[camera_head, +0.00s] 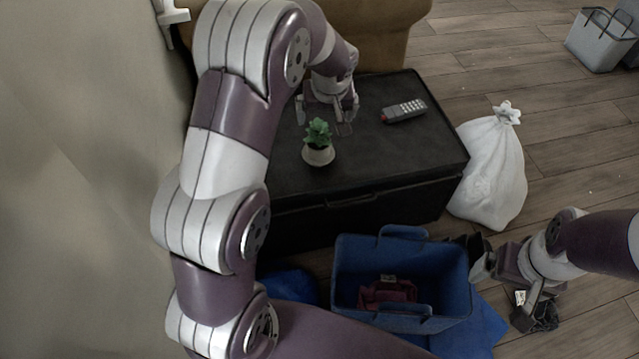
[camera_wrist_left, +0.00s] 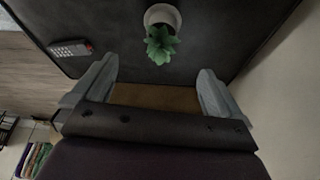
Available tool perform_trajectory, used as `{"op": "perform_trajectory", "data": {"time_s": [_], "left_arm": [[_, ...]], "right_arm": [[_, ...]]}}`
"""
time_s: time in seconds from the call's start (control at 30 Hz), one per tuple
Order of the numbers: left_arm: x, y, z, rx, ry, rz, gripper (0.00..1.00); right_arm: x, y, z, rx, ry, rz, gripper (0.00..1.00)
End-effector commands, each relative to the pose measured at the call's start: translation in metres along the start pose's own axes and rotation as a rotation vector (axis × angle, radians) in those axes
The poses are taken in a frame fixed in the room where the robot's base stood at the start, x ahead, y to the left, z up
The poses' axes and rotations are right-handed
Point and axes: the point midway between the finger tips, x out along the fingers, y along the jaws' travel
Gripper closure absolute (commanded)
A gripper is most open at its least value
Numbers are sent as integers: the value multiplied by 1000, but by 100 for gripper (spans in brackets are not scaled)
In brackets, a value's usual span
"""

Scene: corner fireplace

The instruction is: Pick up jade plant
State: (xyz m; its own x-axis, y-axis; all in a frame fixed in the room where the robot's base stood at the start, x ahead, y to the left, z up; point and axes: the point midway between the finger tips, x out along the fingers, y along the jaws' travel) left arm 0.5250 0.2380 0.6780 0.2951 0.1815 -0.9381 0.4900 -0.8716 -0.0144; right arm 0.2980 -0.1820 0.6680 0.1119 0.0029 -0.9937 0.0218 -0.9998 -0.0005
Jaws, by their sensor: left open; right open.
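The jade plant (camera_head: 318,134) is a small green plant in a whitish round pot (camera_head: 318,155). It stands upright on the dark chest (camera_head: 402,171), near its front left. It also shows in the left wrist view (camera_wrist_left: 161,42), ahead of the fingers and roughly between them. My left gripper (camera_head: 325,118) is open and empty, just behind the plant and apart from it. Its two spread fingers show in the left wrist view (camera_wrist_left: 160,88). My right gripper (camera_head: 485,258) is at the lower right, beside the blue basket, away from the plant. Its fingers are partly hard to make out.
A remote (camera_head: 404,111) lies on the chest to the right of the plant. A blue basket (camera_head: 345,285) stands on the floor in front. A white tied bag (camera_head: 492,175) is right of the chest. The wall (camera_head: 85,190) is close on the left.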

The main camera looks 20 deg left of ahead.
Motion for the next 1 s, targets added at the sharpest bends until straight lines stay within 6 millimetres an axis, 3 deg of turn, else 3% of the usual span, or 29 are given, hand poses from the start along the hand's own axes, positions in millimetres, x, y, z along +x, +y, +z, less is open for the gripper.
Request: {"op": "perform_trajectory", "data": {"time_s": [0.03, 0.4, 0.57, 0.8, 1.0], "left_arm": [[35, 2, 4, -21, 12, -3, 0], [105, 3, -7, -64, 33, -11, 0], [124, 2, -9, -64, 35, -10, 0], [168, -5, -12, -65, 34, -10, 0], [175, -5, -14, -63, 35, -9, 0]], "right_arm": [[34, 0, 4, 0, 1, 0, 4], [67, 0, 7, 0, 2, 0, 4], [73, 0, 8, 0, 2, 0, 4], [98, 0, 11, 0, 1, 0, 4], [99, 0, 11, 0, 2, 0, 4]]}}
